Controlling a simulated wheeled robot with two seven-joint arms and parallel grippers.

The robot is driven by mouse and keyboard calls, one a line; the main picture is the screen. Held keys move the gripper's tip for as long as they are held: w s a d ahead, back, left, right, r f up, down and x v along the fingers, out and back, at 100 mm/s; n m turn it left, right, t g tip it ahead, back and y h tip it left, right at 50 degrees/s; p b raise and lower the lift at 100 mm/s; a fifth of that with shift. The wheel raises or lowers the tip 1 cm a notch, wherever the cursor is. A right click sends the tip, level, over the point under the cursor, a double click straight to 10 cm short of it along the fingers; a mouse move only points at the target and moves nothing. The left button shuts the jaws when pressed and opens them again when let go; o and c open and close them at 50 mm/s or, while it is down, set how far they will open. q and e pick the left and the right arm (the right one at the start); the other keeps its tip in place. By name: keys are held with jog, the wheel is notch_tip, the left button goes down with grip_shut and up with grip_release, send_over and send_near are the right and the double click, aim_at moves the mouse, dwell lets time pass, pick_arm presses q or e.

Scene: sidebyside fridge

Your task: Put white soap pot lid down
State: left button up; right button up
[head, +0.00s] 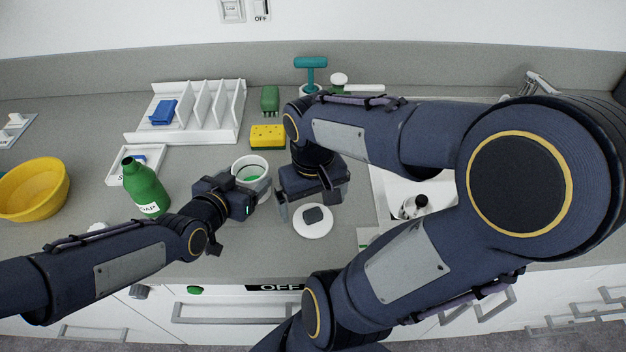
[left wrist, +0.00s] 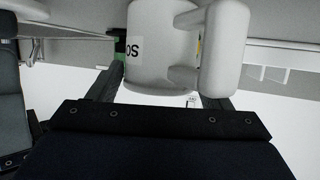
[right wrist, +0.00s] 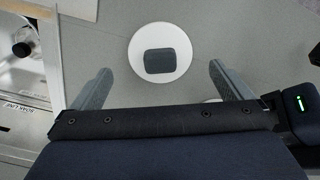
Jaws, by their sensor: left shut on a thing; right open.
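The white soap pot lid (head: 313,229) is a round disc with a dark grey knob. It appears to lie flat, knob up, on the grey counter, and it also shows in the right wrist view (right wrist: 145,38). My right gripper (head: 312,212) is open, its fingers apart on either side of the lid's knob, holding nothing. My left gripper (head: 250,187) is shut on the white soap pot (head: 250,162), which stands upright and uncovered with green inside. In the left wrist view the pot (left wrist: 160,60) shows its handle and part of a label; the exact grip contact is partly hidden.
A green soap bottle (head: 146,187) and a yellow bowl (head: 33,190) stand at left. A yellow sponge (head: 267,136), a green brush (head: 270,99) and a white rack (head: 203,108) are behind. The sink (head: 390,195) is at right, partly covered by my right arm.

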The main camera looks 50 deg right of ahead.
aim_at(312, 213)
pick_arm(q)
jog(key=shift+s+a+f, duration=0.1)
jog(key=shift+f, duration=0.25)
pick_arm(e)
notch_tip(312, 213, up, 8)
jog(key=a+f+n+t+y, duration=0.3)
jog(key=a+f+n+t, duration=0.1)
jog(key=a, duration=0.9)
jog(key=shift+w+a+t+y, duration=0.15)
jog(key=shift+w+t+y, duration=0.25)
jog(key=shift+t, duration=0.4)
pick_arm(q)
jog(key=o, duration=1.4)
jog(key=shift+r, duration=0.1)
jog(key=shift+c, duration=0.2)
jog(key=shift+r, duration=0.1)
pick_arm(e)
jog(key=shift+r, duration=0.1)
